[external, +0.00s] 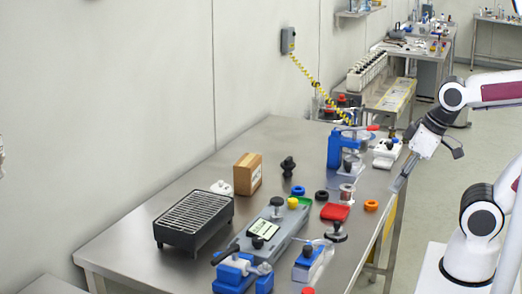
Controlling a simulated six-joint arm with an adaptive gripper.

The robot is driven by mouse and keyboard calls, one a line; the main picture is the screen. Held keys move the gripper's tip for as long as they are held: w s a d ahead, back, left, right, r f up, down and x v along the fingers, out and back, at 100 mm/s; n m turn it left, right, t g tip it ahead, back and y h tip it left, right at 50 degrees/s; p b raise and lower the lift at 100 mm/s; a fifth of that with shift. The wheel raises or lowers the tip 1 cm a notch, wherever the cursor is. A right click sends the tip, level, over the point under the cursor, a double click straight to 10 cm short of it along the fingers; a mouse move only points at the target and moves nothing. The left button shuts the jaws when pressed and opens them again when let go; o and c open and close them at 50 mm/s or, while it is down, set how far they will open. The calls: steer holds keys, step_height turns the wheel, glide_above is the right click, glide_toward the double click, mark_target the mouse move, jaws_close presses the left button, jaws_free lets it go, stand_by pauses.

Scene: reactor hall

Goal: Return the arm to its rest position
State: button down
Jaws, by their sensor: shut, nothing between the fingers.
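My gripper (401,182) is at the right in the external view, at the end of my white and dark arm. It points down and to the left, above or beside the right edge of the steel table (134,238). Its fingers are shut and nothing shows between them. It looks apart from the objects on the table, though its exact height over the edge is hard to tell.
Bare table lies at the left front.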

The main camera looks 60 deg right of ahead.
steer(key=shift+s+d+r+t, duration=0.1)
steer(key=shift+d+r+t, duration=0.1)
steer(key=shift+r, duration=0.2)
steer(key=shift+s+d+r+t, duration=0.1)
steer(key=shift+d+r+t, duration=0.1)
steer(key=shift+r, duration=0.15)
steer(key=c, duration=2.1)
jaws_free()
steer(key=shift+a, duration=0.1)
steer(key=shift+a, duration=0.1)
